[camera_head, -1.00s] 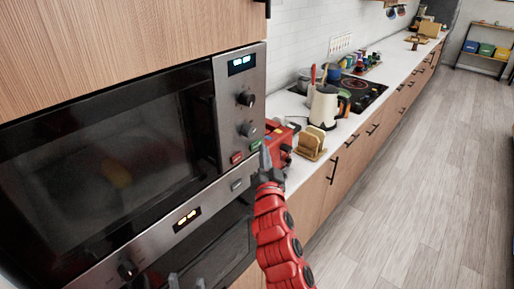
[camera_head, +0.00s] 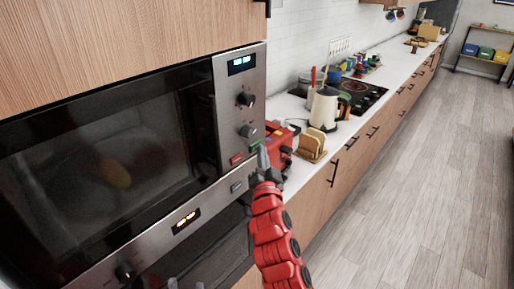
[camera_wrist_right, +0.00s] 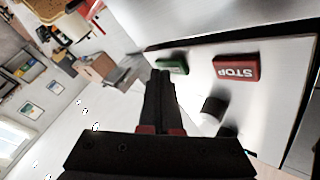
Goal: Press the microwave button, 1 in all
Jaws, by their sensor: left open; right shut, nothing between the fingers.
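The microwave (camera_head: 100,165) is built into the wood cabinet at the left, its door shut. Its control panel has a lit display, two knobs, a red button (camera_head: 236,159) and a green button (camera_head: 255,143). In the right wrist view the red button (camera_wrist_right: 236,69) reads STOP, and the green button (camera_wrist_right: 172,66) is beside it. My right gripper (camera_head: 262,150) is shut and empty, its tips at the green button; the wrist view shows the fingertips (camera_wrist_right: 161,74) partly covering it. I cannot tell whether they touch. My left gripper (camera_head: 186,283) is open, only its tips showing at the bottom edge.
An oven (camera_head: 205,250) with its own display is below the microwave. A red toaster (camera_head: 280,140), toast in a rack (camera_head: 312,143) and a cream kettle (camera_head: 325,110) stand on the counter to the right. The floor (camera_head: 420,210) at right is clear.

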